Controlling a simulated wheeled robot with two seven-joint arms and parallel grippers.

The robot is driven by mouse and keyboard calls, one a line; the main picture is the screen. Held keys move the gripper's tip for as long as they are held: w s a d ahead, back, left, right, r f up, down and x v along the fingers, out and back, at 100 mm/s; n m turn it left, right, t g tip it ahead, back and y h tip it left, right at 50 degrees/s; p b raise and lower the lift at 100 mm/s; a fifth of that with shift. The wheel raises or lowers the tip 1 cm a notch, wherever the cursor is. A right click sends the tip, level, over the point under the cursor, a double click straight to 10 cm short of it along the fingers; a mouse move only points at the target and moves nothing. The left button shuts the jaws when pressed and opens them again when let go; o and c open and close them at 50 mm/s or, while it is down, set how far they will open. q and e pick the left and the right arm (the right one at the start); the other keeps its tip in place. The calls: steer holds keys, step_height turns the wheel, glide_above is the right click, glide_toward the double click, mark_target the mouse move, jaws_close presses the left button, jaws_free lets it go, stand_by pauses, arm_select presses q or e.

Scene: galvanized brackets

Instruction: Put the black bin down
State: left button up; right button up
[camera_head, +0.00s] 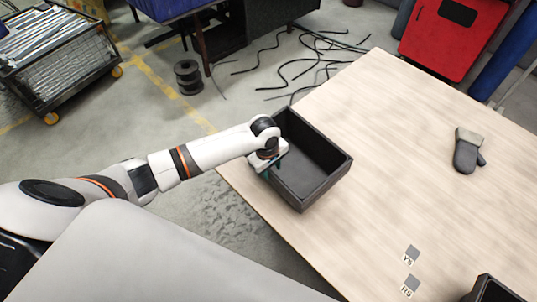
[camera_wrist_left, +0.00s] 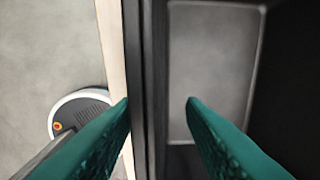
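The black bin (camera_head: 318,187) is an open, empty rectangular box at the left edge of the wooden table, upright. It looks to rest on the tabletop, though its underside is hidden. My left gripper (camera_head: 265,167) is at the bin's left wall. In the left wrist view, the green fingers of my left gripper (camera_wrist_left: 158,101) stand on either side of the bin's wall (camera_wrist_left: 146,60). A gap shows between the inner finger and the wall, so the gripper looks open. My right gripper is in neither view.
The wooden table (camera_head: 400,140) has free room right of the bin. A grey glove (camera_head: 467,152) lies farther right. Two labelled grey squares (camera_head: 411,255) are near the front. Another black container (camera_head: 492,290) shows at the bottom right. Cables (camera_head: 310,60) lie on the floor behind.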

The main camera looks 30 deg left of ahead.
arm_select(q)
step_height(320, 180, up, 12)
steer(key=shift+s+a, duration=0.4)
steer(key=shift+s, duration=0.05)
steer(key=shift+r, duration=0.1)
